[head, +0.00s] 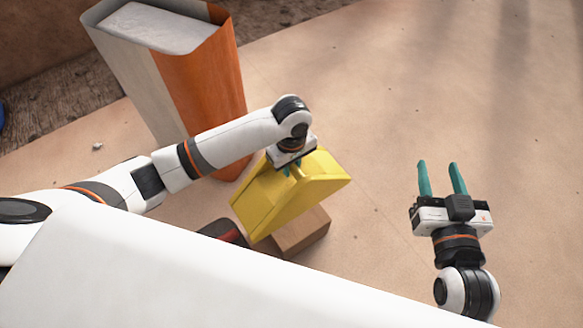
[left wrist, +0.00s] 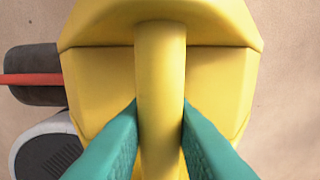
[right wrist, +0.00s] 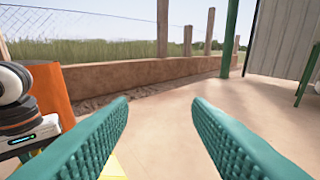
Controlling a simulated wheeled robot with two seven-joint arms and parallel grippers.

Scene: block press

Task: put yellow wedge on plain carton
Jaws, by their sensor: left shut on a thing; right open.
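The yellow wedge (head: 265,198) is in the middle of the head view, tilted. My left gripper (head: 290,168) is above it, shut on its bar-like handle (left wrist: 160,70), with one teal finger on each side in the left wrist view (left wrist: 160,110). A plain brown carton (head: 303,232) shows below the wedge, which partly hides it. I cannot tell whether the wedge touches the carton. My right gripper (head: 440,168) is open and empty to the right, its fingers apart in the right wrist view (right wrist: 160,105) too.
A tall orange and grey bin (head: 200,80) stands behind my left arm. A dark object with a red stripe (head: 225,231) lies left of the carton, partly hidden by my body. The floor right of the wedge is clear up to my right gripper.

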